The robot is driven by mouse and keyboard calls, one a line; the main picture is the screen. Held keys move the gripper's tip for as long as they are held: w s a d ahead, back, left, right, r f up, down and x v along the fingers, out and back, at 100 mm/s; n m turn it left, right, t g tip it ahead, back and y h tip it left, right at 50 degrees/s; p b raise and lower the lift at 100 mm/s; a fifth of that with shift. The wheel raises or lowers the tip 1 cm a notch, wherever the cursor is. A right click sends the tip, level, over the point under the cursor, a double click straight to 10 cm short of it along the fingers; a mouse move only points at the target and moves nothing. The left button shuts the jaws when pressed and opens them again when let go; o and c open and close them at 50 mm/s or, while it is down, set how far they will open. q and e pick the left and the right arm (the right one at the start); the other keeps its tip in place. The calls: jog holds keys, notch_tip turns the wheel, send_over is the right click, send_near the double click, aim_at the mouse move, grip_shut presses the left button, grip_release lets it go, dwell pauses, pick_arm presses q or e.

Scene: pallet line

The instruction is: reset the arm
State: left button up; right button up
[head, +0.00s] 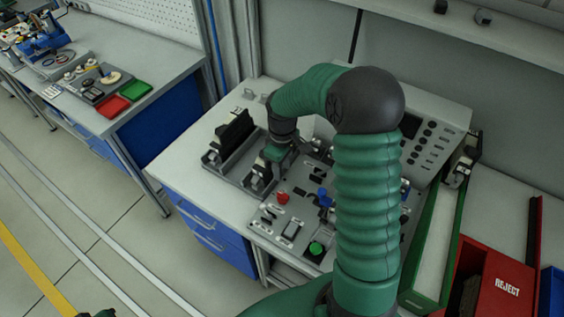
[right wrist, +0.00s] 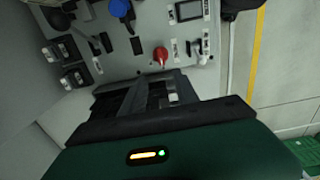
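My right arm (head: 365,190), green with dark joints, rises across the head view and bends down to the left. Its gripper (head: 268,165) is low over the upper left of a grey control panel (head: 290,253), beside a grey fixture (head: 225,163). In the right wrist view the green gripper body fills the bottom, and dark parts (right wrist: 150,95) stand before the panel near a red knob (right wrist: 161,55). The fingers blend with the dark parts there, so their opening and any contact are unclear. A green and dark piece at the head view's lower left edge may be my left arm.
The panel also carries a green button (head: 316,248), a red knob (head: 283,197) and blue parts. A red reject bin (head: 503,287) and a green-edged tray (head: 433,238) lie to the right. Another bench with red (head: 113,106) and green trays (head: 136,90) stands left. Floor between is clear.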

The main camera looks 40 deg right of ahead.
jog(key=shift+r, duration=1.5)
